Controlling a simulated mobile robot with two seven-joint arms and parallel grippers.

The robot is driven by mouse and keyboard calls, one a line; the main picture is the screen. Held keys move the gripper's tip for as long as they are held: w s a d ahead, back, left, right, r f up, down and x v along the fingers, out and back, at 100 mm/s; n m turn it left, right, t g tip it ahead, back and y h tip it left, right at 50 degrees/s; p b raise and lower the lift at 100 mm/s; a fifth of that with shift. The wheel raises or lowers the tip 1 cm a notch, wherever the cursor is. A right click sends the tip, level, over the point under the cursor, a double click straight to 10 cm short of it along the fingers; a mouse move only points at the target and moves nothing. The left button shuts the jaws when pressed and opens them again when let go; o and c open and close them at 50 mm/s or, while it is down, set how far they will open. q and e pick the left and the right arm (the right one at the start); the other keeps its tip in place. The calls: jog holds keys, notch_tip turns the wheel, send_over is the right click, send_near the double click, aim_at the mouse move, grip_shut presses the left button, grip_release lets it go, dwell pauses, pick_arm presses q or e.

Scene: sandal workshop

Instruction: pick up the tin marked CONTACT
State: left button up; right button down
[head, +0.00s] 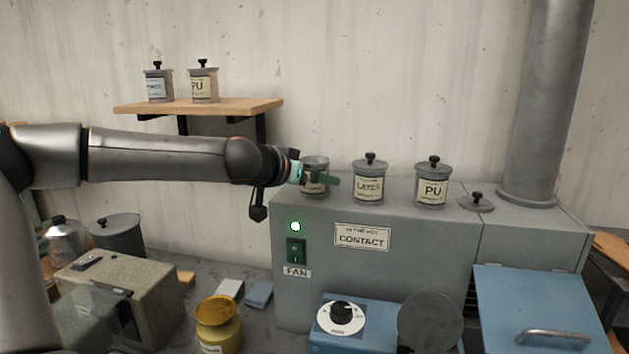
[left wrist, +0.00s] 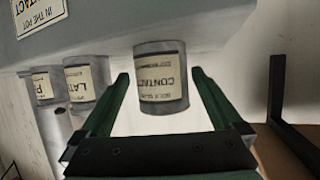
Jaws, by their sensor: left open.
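The tin marked CONTACT (head: 316,162) is a grey tin with a cream label. It stands at the left end of the top of the grey cabinet, partly hidden by my gripper in the head view. No knob shows on its top. In the left wrist view the CONTACT tin (left wrist: 160,78) appears upside down, its label readable. My left gripper (head: 320,180) has green fingers and is open. In the left wrist view the fingers (left wrist: 160,92) lie on either side of the tin, with a gap showing at each side. My right gripper is not in view.
The LATEX tin (head: 369,178) and PU tin (head: 433,183) stand to the right on the grey cabinet (head: 400,270). A loose knobbed lid (head: 476,203) lies beyond them, near a thick pipe (head: 552,100). A wooden shelf (head: 240,106) with two tins hangs behind my arm.

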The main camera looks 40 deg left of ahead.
pick_arm(q)
jog(key=x, duration=0.3)
jog(key=shift+s+a+f, duration=0.1)
jog(key=shift+a, duration=0.05)
jog(key=shift+x, duration=0.9)
jog(key=shift+c, duration=0.4)
grip_shut()
